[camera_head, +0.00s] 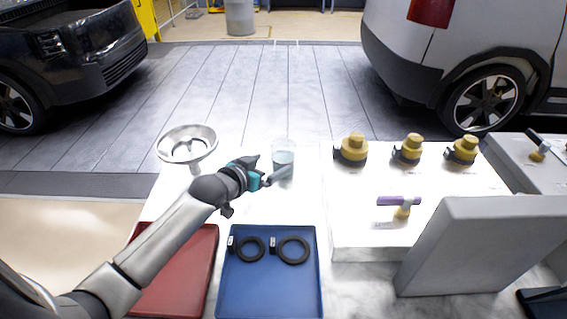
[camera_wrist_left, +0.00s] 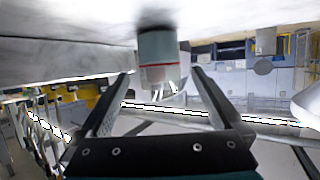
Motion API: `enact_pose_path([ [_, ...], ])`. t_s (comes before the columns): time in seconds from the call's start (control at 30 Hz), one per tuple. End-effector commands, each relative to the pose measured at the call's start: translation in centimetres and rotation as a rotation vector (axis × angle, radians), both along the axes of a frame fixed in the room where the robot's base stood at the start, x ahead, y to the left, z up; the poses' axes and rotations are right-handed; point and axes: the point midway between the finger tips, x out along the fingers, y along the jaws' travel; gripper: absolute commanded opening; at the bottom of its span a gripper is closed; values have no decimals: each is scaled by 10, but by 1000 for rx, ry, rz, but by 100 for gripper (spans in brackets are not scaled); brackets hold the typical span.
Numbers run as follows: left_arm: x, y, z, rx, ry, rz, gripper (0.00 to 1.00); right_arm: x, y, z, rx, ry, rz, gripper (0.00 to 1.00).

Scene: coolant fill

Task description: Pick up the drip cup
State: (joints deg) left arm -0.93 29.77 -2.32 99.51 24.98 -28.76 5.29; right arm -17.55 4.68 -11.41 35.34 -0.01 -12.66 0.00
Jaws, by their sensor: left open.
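The drip cup (camera_head: 283,156) is a clear cup with bluish-grey liquid in its lower part. It stands upright on the white table, beyond the blue tray. In the left wrist view the cup (camera_wrist_left: 158,52) appears upside down, just ahead of the fingertips and roughly between their lines. My left gripper (camera_head: 279,174) reaches in from the left, its fingers close to the cup's near side and partly overlapping it in the head view. In the left wrist view the gripper (camera_wrist_left: 162,78) is open with nothing between its fingers. My right gripper is out of view.
A metal funnel (camera_head: 187,143) stands left of the cup. A blue tray (camera_head: 268,292) with two black rings and a red tray (camera_head: 180,280) lie nearer. A raised white platform (camera_head: 440,182) with yellow-capped parts is on the right, beside a grey panel (camera_head: 478,245).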

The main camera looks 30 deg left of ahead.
Motion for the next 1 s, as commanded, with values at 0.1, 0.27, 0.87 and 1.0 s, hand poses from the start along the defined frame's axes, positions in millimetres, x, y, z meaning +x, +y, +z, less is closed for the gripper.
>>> enact_pose_path([
  [0.1, 14, -1, -7, -1, -2, 0, 100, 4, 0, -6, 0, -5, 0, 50],
  [0.27, 23, -2, -10, 0, -1, -1, 100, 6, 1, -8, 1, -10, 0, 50],
  [0.87, 70, -7, -32, 0, 0, 0, 100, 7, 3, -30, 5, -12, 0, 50],
  [1.0, 71, -7, -31, 0, 0, 0, 100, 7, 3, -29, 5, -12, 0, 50],
])
